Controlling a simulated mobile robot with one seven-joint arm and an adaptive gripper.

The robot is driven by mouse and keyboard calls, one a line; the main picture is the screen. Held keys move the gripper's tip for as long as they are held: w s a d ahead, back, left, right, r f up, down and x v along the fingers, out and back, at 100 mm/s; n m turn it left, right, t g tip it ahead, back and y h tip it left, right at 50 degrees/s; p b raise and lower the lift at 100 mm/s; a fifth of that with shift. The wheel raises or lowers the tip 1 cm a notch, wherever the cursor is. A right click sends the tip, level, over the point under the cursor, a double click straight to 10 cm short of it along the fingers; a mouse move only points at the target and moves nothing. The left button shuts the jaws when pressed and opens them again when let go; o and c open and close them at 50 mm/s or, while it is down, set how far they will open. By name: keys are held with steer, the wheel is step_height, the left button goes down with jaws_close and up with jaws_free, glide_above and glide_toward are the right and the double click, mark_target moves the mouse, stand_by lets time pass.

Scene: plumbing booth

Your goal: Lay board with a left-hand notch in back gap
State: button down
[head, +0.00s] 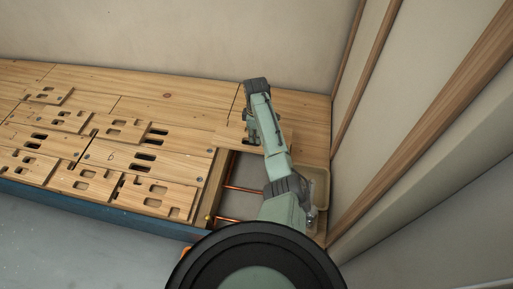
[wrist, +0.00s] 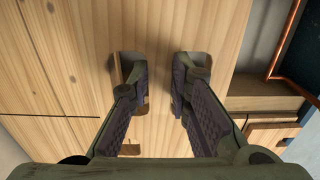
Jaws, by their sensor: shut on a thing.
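A pale wooden board (wrist: 160,115) with two slots lies under my gripper (wrist: 162,68) in the wrist view. The two fingers reach down into the slots and are shut on the wood between them. A small cut-out shows near the left finger's base; I cannot tell whether it is this board's notch. In the head view my gripper (head: 249,132) is at the back right of the deck, and the board (head: 229,138) shows partly beside it, behind the open gap (head: 241,172). My arm hides much of it. I cannot tell whether the board is raised or seated.
Copper pipes (head: 243,188) run through the open gap. Several slotted boards (head: 84,178) lie on the deck to the left. A beige tray (head: 321,190) stands right of the gap, partly behind my arm. Walls close off the back and right.

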step_height(320, 180, down, 8)
steer(key=b, duration=0.7)
steer(key=shift+f, duration=0.25)
steer(key=shift+p, duration=0.65)
steer(key=shift+f, duration=0.15)
stand_by(0.5)
steer(key=shift+f+b, duration=0.8)
steer(key=shift+f, duration=0.45)
steer(key=shift+f, duration=0.15)
steer(key=c, duration=1.4)
jaws_free()
